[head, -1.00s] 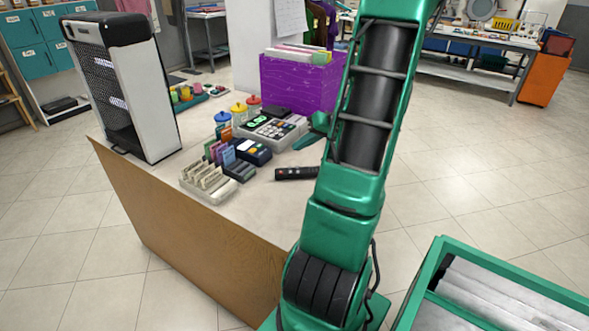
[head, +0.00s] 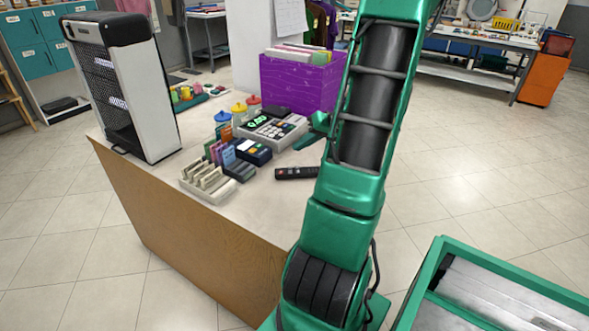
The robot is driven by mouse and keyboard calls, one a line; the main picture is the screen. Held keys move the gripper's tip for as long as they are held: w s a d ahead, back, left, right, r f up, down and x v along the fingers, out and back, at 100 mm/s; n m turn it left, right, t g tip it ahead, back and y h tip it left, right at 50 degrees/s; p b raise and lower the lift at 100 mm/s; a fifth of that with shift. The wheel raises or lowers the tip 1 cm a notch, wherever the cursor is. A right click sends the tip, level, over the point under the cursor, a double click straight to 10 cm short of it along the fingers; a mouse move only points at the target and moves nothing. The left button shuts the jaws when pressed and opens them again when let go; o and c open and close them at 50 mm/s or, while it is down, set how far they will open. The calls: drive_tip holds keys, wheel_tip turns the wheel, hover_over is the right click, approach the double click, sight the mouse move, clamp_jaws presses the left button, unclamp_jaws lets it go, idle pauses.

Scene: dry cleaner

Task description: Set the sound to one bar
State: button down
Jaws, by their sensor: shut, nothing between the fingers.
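A black handset (head: 297,173), like a remote control with a small red mark near its left end, lies flat on the counter (head: 215,215), just left of my arm. A tall white and black unit (head: 160,100) with a dark mesh front stands at the counter's left end. Pale bright patches show behind its mesh. A grey keypad machine (head: 275,130) with a lit green display stands mid-counter; the digits are too small to read surely. I see no bar scale for sound.
Card holders (head: 208,185), a small dark blue terminal (head: 253,151) and colourful lidded pots (head: 239,111) crowd the counter's middle. A purple box (head: 300,84) of files stands behind. A green-framed bin (head: 500,290) is at lower right. Open tiled floor lies right of my arm.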

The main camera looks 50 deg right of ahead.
drive_tip(key=shift+a, duration=0.1)
idle(0.7)
drive_tip(key=s+a+r+n+g, duration=0.25)
drive_tip(key=a+g, duration=0.35)
drive_tip(key=a, duration=0.9)
drive_tip(key=s+a+r+m+g+h, duration=0.1)
drive_tip(key=s+a+r+m+g, duration=0.1)
drive_tip(key=s+a, duration=0.9)
drive_tip(key=s+r+g, duration=0.1)
drive_tip(key=s+r, duration=0.1)
drive_tip(key=s, duration=0.1)
drive_tip(key=shift+a+r, duration=0.25)
drive_tip(key=shift+a, duration=0.1)
